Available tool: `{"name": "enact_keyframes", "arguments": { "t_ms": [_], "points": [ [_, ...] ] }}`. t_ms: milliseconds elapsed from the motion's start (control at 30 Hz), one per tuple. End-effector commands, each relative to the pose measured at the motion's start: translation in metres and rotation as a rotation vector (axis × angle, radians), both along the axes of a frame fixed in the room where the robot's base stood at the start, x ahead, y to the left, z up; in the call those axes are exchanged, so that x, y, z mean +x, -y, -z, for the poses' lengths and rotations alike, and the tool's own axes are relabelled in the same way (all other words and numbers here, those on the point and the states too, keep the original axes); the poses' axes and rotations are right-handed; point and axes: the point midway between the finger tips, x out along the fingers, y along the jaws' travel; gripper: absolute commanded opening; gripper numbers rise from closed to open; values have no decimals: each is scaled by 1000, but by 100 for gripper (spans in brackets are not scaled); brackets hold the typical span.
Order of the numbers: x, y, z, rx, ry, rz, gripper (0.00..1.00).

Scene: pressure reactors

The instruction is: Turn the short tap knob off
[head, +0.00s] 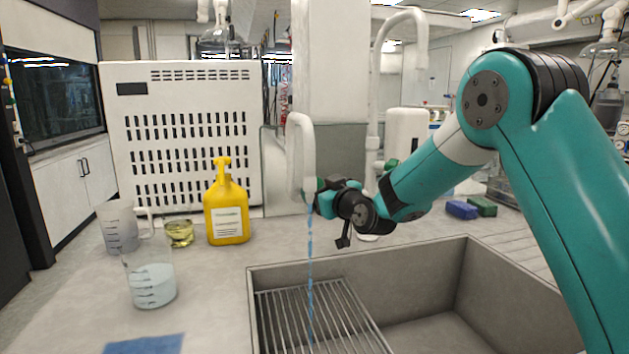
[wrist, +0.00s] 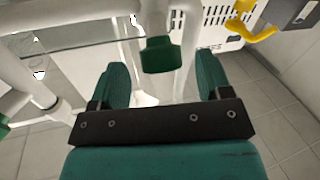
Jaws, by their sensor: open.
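The short tap (head: 303,140) is a white, hooked spout behind the sink in the head view. A blue stream of water (head: 310,260) runs from it down onto the sink rack. Its green knob (wrist: 160,55) shows in the wrist view, centred between my fingers and around or slightly past their tips. My gripper (wrist: 162,75) is open, with a green finger on either side of the knob and visible gaps on both sides. In the head view my gripper (head: 326,194) is right beside the short tap, and it mostly hides the knob there.
A taller white tap (head: 374,110) stands behind my arm. The sink (head: 460,290) has a wire rack (head: 320,315) on its left. A yellow pump bottle (head: 227,215), beakers (head: 153,285) and a blue cloth (head: 145,345) are on the counter to the left.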

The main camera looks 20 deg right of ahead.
Motion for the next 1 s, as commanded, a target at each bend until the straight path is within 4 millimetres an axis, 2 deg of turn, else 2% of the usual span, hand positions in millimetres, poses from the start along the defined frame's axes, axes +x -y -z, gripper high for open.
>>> {"name": "enact_keyframes", "arguments": {
  "t_ms": [100, 200, 567, 667, 800, 1000],
  "points": [
    [17, -6, -1, 0, 1, -1, 72],
    [26, -8, 0, 1, -1, -2, 72],
    [32, -9, 0, 1, 0, 0, 72],
    [31, -9, 0, 1, 0, 0, 53],
    [31, -9, 0, 1, 0, 0, 22],
    [31, -10, 0, 5, 0, 5, 22]
  ]
}}
